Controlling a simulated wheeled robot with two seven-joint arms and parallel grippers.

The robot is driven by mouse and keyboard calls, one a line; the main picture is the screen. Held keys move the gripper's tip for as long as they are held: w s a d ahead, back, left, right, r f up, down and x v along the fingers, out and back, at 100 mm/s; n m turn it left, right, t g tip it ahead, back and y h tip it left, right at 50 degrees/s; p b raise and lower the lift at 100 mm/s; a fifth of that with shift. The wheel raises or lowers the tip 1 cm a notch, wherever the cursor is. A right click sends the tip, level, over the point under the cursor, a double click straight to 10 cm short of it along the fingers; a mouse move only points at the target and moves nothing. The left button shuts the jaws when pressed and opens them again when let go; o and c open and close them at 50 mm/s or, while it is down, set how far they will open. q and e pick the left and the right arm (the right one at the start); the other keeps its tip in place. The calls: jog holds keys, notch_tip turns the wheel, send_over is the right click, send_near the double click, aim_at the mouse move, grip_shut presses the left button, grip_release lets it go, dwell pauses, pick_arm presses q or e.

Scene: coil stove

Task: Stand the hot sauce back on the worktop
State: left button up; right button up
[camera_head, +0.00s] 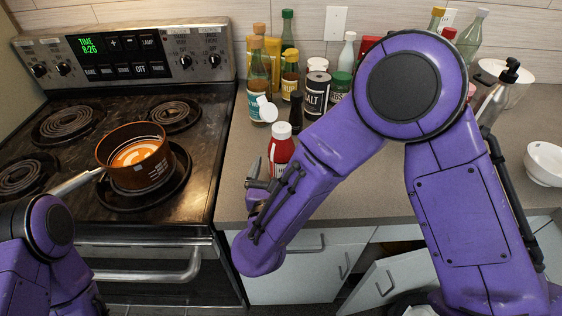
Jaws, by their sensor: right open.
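The hot sauce looks to be the red bottle with a white cap (281,148), upright at the worktop's (232,190) left part, near the stove. Its lower part is hidden behind my right forearm, so I cannot see its base. My right gripper (262,172) is open at the bottle's lower left. One grey finger shows left of the bottle, and the other is mostly hidden by the arm. I cannot tell whether the fingers touch the bottle. My left arm shows at the lower left, but its gripper is not visible.
A copper pot (133,172) with orange contents sits on the front right coil of the stove (205,130), its handle pointing left towards my left arm. Several bottles and jars, including a salt jar (316,96), crowd the worktop behind the red bottle. A cabinet door (395,283) hangs open below.

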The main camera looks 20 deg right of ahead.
jog(key=b+v, duration=0.2)
jog(key=v, duration=0.6)
jog(key=shift+s+a, duration=0.2)
jog(key=shift+s, duration=0.15)
dwell(1.5)
